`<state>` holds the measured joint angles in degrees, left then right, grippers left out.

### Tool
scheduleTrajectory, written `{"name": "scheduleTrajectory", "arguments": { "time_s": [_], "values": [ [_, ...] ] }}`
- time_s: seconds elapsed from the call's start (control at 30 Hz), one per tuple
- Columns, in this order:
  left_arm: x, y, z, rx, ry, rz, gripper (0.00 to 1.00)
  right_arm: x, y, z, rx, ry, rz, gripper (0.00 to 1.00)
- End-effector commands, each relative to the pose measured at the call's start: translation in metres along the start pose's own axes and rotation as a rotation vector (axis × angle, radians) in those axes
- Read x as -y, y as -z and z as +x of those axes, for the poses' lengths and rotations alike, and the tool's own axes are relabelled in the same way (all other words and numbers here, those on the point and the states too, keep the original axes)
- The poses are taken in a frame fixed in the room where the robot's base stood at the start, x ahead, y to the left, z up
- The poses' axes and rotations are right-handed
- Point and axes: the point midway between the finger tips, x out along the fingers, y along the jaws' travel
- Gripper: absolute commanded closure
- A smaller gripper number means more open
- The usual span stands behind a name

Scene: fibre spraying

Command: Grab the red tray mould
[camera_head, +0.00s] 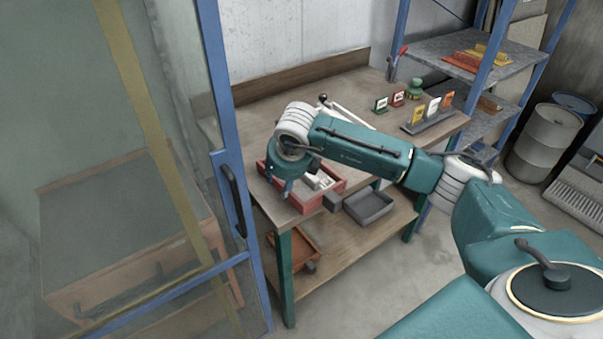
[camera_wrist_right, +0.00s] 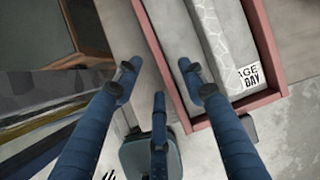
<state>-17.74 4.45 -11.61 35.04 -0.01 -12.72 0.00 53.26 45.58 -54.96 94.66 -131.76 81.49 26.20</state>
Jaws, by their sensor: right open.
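The red tray mould (camera_head: 333,192) sits at the front edge of the workbench, partly hidden behind my right wrist, with pale pieces inside it. In the right wrist view its red rim (camera_wrist_right: 273,97) fills the upper right, around a grey inside with a pale patterned strip and a black-and-white label. My right gripper (camera_wrist_right: 158,78) is open and empty, its three blue fingers spread at the tray's left side. One fingertip overlaps the tray in the picture; I cannot tell whether it touches. In the head view the right gripper (camera_head: 284,184) points down by the tray's left end. My left gripper is out of view.
A grey tray (camera_head: 368,206) and an orange-brown tray (camera_head: 303,248) are on or near the lower shelf (camera_head: 350,252). Several labelled cards (camera_head: 432,108) stand at the bench's right. A blue-framed glass panel (camera_head: 228,180) rises at the left. Metal shelving (camera_head: 440,53) stands behind right.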

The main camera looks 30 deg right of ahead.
Motion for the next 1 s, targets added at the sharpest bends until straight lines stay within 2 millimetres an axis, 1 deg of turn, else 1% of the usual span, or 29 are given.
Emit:
{"name": "scheduleTrajectory", "arguments": {
  "time_s": [0.03, 0.1, 0.2, 0.4, 0.43, 0.47, 0.5, 0.57, 0.6, 0.63, 0.73, 0.77, 1.0],
  "values": [
    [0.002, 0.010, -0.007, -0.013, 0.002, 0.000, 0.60, 0.000, 0.000, 0.005, -0.004, -0.001, 0.002, 0.59],
    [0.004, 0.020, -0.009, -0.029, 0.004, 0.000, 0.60, 0.000, -0.001, 0.014, -0.002, -0.001, 0.002, 0.59],
    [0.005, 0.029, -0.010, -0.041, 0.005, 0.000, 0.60, 0.000, 0.000, 0.022, -0.001, -0.001, 0.001, 0.59],
    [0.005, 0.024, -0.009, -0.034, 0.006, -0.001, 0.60, 0.000, 0.000, 0.023, 0.000, -0.001, 0.000, 0.59],
    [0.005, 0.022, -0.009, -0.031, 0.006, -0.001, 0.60, 0.000, 0.000, 0.023, 0.000, -0.001, 0.000, 0.61],
    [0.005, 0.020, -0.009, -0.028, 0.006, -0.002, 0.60, 0.000, 0.000, 0.023, 0.000, 0.000, 0.000, 0.67],
    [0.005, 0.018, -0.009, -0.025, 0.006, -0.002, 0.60, 0.000, 0.000, 0.023, 0.000, 0.000, 0.000, 0.75],
    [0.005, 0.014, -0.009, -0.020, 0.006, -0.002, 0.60, 0.000, 0.000, 0.023, 0.000, 0.000, 0.001, 0.87],
    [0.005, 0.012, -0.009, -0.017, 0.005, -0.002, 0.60, 0.000, 0.000, 0.023, 0.000, 0.000, 0.001, 0.95],
    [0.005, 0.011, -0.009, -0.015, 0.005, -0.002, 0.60, 0.000, 0.000, 0.023, 0.000, 0.000, 0.001, 1.00],
    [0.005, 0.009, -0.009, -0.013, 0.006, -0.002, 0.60, 0.000, 0.000, 0.023, 0.000, 0.000, 0.000, 1.00],
    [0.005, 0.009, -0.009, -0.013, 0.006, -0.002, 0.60, 0.002, -0.004, 0.020, 0.010, 0.003, 0.000, 1.00],
    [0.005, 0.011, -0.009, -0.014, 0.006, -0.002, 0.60, 0.002, -0.004, 0.020, 0.009, 0.003, 0.000, 1.00]
  ]
}}
